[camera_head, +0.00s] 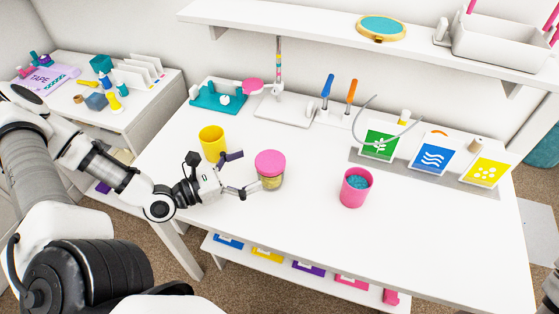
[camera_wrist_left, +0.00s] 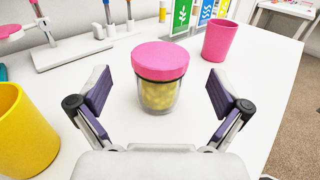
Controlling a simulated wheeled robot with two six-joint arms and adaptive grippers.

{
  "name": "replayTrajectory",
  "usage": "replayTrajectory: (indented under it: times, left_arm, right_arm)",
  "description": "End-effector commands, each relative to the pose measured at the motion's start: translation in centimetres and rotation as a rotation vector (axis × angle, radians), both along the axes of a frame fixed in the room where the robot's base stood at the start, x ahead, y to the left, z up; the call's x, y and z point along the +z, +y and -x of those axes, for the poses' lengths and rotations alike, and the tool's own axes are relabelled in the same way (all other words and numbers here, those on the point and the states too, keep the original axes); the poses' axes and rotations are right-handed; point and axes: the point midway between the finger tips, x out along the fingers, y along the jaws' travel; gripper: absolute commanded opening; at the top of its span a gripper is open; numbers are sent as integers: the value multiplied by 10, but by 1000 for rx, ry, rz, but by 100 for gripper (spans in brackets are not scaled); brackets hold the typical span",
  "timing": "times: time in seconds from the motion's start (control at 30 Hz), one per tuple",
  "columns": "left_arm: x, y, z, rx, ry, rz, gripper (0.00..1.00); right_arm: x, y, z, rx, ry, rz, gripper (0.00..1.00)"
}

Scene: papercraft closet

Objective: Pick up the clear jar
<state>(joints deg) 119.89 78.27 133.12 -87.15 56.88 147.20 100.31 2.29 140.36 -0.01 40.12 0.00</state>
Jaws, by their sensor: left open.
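The clear jar (camera_head: 271,178) has a pink lid and yellowish contents, and stands upright on the white table. In the left wrist view the jar (camera_wrist_left: 158,92) stands centred just beyond and between the fingers. My left gripper (camera_head: 240,173) is open and comes at the jar from the left, with its fingertips close to the jar. In the left wrist view the purple finger pads of the left gripper (camera_wrist_left: 158,97) are spread wide on either side, with a gap to the jar on both sides. My right gripper is not in view.
A yellow cup (camera_head: 212,141) stands just behind the left gripper. A pink cup (camera_head: 354,190) with blue contents stands to the right of the jar. Cards (camera_head: 432,154) and a tool stand (camera_head: 285,110) line the back. The table's front is clear.

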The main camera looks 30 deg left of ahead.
Motion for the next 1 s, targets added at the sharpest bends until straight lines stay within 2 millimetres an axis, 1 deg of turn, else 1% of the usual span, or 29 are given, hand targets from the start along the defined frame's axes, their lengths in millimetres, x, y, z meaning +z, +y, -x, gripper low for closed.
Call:
replayTrajectory:
  times: [0.03,0.17,0.33,0.5,0.73,0.77,0.8,0.87,0.9,0.93,0.97,1.0]
  left_arm:
    - [-7,-4,-5,-5,0,-2,100]
    - [-7,-10,-16,-5,1,-3,100]
    - [-9,-22,-38,-7,1,-8,100]
    - [-6,-30,-53,-3,3,-4,100]
    - [-3,-30,-55,1,2,-2,100]
    - [-3,-30,-55,1,2,-2,96]
    - [-3,-30,-55,1,2,-2,82]
    - [-3,-30,-55,0,2,-2,61]
    - [-3,-30,-55,0,2,-2,47]
    - [-3,-30,-55,0,2,-2,36]
    - [-3,-30,-55,0,2,-2,34]
    - [-3,-30,-55,0,2,-2,34]
  right_arm:
    - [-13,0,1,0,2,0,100]
    - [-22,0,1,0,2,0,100]
    - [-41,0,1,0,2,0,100]
    - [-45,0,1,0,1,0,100]
    - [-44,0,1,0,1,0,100]
    - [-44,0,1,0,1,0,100]
    - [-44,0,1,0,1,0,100]
    - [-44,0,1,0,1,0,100]
    - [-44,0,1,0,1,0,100]
    - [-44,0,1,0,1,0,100]
    - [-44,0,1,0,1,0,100]
    - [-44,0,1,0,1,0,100]
